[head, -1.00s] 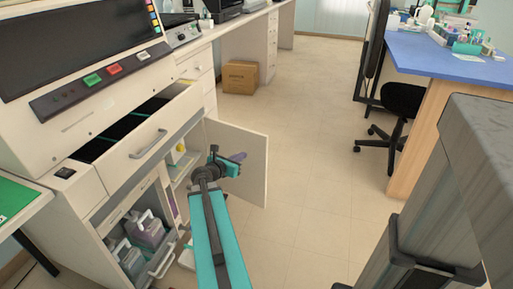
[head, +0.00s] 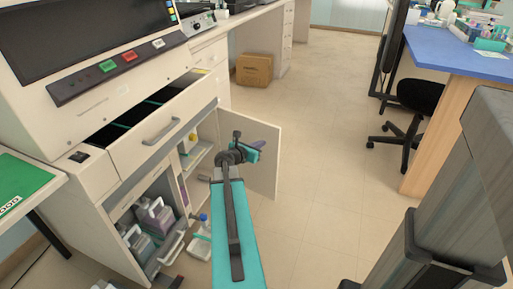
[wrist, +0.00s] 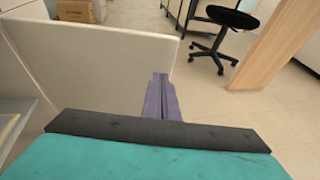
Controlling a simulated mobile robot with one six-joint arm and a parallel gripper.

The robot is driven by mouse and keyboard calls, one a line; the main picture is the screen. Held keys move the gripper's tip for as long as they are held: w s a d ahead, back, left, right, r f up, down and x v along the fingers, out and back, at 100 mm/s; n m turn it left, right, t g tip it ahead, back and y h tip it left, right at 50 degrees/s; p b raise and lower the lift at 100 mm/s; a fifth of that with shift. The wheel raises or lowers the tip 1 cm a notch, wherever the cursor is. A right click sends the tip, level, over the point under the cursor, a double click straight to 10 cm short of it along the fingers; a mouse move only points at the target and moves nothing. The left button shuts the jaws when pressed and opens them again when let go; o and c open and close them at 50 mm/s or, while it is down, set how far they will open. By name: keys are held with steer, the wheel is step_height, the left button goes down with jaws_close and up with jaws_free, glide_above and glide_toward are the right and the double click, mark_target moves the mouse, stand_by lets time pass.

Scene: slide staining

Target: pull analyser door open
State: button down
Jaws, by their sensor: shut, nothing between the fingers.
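The white analyser (head: 100,85) stands at the left in the head view. Its lower door (head: 262,178) stands open, swung out from the cabinet front into the aisle. In the wrist view the door panel (wrist: 105,70) fills the left, with its free edge near the middle. My gripper (head: 266,148) overlaps the door's inner side near that free edge in the head view. Its purple fingers (wrist: 162,98) are closed together, with nothing between them, beside the free edge in the wrist view. I cannot tell whether they touch the door.
An open drawer (head: 165,128) juts out above the cabinet. Bottles stand in the lower bay (head: 150,215), and a white tray (head: 200,247) sits low beside it. A cardboard box (head: 254,70), black chair (head: 415,100) and blue-topped bench (head: 455,58) stand beyond. The floor between is clear.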

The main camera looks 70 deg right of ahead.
mark_target(273, 135)
steer(key=x, duration=0.3)
steer(key=b+x, duration=0.1)
steer(key=x, duration=0.2)
steer(key=shift+d+r, duration=0.1)
steer(key=shift+r, duration=0.15)
steer(key=shift+s+d+b, duration=0.15)
steer(key=shift+d+b, duration=0.15)
steer(key=shift+d, duration=0.6)
